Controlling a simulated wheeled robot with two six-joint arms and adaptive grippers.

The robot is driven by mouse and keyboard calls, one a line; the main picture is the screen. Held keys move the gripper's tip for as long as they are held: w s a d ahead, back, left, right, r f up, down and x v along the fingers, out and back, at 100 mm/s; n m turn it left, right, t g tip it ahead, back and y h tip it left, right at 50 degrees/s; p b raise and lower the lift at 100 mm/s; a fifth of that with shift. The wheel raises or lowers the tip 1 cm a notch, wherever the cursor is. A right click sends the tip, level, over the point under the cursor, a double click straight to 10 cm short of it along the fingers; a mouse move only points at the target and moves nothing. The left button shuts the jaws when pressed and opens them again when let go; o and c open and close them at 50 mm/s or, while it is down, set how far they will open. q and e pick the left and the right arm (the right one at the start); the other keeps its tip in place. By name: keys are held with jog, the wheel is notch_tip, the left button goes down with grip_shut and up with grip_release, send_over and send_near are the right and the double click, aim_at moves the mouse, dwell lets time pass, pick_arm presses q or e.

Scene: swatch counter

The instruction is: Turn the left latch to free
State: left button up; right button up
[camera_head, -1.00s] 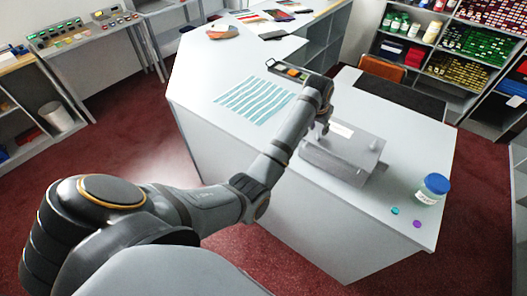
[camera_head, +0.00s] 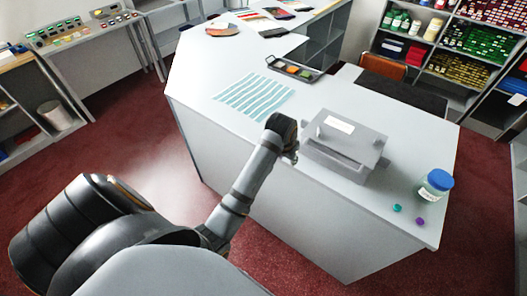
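A grey box (camera_head: 366,139) with a pale label (camera_head: 341,125) on its lid stands on the white counter. A small upright left latch (camera_head: 320,131) is at the lid's left end, and a similar right latch (camera_head: 378,144) is at its right end. Both are small in view, and I cannot tell how either is turned. My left gripper (camera_head: 292,157) is just left of the box, low by the counter's front edge. My own wrist mostly hides its fingers, and it appears apart from the latch. My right gripper is out of view.
A blue-lidded jar (camera_head: 435,187) stands right of the box, with a teal disc (camera_head: 397,208) and a purple disc (camera_head: 420,221) before it. A striped sheet (camera_head: 255,97) and a dark swatch tray (camera_head: 294,68) lie behind my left arm. The counter (camera_head: 215,75) has free room at left.

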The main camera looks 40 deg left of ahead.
pick_arm(q)
jog(key=s+a+f, duration=0.1)
jog(key=s+f, duration=0.6)
jog(key=s, duration=0.4)
jog(key=shift+s+a+f, duration=0.25)
jog(key=shift+s, duration=0.05)
